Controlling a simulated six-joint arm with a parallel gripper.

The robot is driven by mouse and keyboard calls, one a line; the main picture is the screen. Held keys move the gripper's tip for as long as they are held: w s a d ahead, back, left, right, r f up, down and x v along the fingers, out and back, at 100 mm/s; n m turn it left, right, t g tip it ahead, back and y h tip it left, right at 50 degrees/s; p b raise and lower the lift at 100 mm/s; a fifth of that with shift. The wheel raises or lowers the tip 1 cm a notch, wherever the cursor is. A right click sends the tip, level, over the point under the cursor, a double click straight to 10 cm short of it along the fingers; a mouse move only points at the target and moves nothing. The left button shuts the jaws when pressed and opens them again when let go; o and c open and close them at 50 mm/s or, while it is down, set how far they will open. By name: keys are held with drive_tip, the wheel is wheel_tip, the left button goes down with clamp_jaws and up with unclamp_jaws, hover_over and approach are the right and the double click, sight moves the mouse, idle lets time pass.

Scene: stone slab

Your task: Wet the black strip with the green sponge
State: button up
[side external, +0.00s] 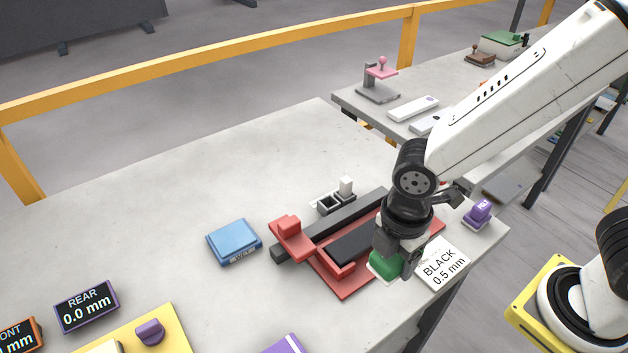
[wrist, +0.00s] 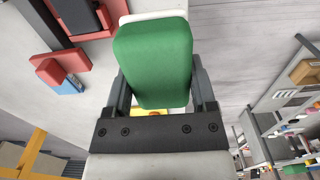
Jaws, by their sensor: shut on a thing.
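My gripper (side external: 398,252) points down and is shut on the green sponge (side external: 385,265), which has a white layer along its underside. In the wrist view the sponge (wrist: 152,62) sits between the two fingers (wrist: 160,95) and fills the middle. The black strip (side external: 352,243) lies in the red fixture (side external: 344,282), just left of the sponge in the side view; my gripper hides its right end. It also shows at the top left of the wrist view (wrist: 76,14). I cannot tell whether the sponge touches the fixture.
A blue box (side external: 233,242) lies left of the fixture. A dark rail (side external: 340,222) runs behind it, near a small black holder with a white block (side external: 345,187). A "BLACK 0.5 mm" card (side external: 440,264) and a purple stamp (side external: 478,212) lie to the right.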

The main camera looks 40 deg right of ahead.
drive_tip(key=w+a+r, duration=0.1)
drive_tip(key=w+a, duration=0.4)
drive_tip(key=w, duration=0.3)
drive_tip(key=w+a+r, duration=0.1)
drive_tip(key=w+a, duration=0.4)
drive_tip(key=w, duration=0.4)
hover_over(230, 238)
drive_tip(key=shift+f, duration=3.7)
drive_tip(key=shift+f, duration=0.2)
drive_tip(key=shift+f, duration=2.8)
drive_tip(key=shift+f, duration=0.55)
drive_tip(key=shift+r, duration=0.1)
drive_tip(key=shift+r, duration=3.45)
